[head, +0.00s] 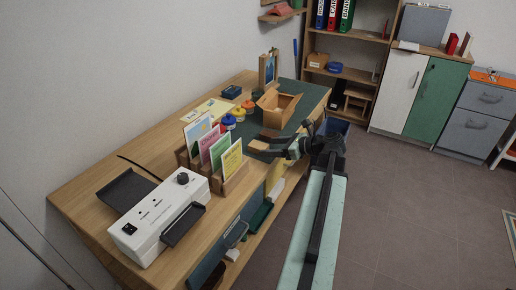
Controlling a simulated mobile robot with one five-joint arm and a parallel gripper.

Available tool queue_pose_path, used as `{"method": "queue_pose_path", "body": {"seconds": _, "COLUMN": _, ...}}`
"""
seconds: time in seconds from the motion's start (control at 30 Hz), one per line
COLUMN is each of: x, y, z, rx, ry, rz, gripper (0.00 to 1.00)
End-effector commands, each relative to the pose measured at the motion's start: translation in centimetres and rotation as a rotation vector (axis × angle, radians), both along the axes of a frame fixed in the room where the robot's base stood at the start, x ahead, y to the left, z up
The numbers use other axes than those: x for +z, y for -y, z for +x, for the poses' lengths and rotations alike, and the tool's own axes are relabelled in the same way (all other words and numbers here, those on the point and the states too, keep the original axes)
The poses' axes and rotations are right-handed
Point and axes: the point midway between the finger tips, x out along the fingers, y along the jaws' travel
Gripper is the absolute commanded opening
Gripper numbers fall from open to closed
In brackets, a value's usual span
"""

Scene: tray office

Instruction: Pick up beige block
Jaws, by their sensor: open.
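My gripper (254,149) is open above the front edge of the desk, reaching in from the right, with its dark fingers pointing left. A small tan-beige block (268,133) shows on the dark green desk mat, just behind the upper finger. It is partly hidden by the gripper, and I cannot tell whether any of it lies between the fingers. The gripper does not visibly hold anything.
A wooden card holder (234,183) with several coloured cards stands just left of my gripper. An open cardboard box (278,105) is behind it. Several coloured jars (229,122) stand to the left. A white device (157,218) with black trays is at the near end.

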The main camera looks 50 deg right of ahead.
Motion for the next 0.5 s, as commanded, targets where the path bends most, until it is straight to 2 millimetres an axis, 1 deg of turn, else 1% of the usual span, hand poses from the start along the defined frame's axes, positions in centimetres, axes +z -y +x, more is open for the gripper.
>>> {"method": "queue_pose_path", "body": {"seconds": 0.03, "x": -0.5, "y": 0.0, "z": 0.4, "rx": -0.002, "ry": 0.0, "rz": 0.0, "gripper": 0.69}}
{"method": "queue_pose_path", "body": {"seconds": 0.17, "x": -0.5, "y": 0.2, "z": 0.6, "rx": -0.009, "ry": 0.0, "rz": 0.0, "gripper": 0.69}}
{"method": "queue_pose_path", "body": {"seconds": 0.23, "x": -0.7, "y": 0.2, "z": 1.0, "rx": -0.009, "ry": 0.0, "rz": 0.0, "gripper": 0.69}}
{"method": "queue_pose_path", "body": {"seconds": 0.5, "x": -2.3, "y": -0.4, "z": 4.9, "rx": -0.01, "ry": 0.0, "rz": -0.001, "gripper": 0.69}}
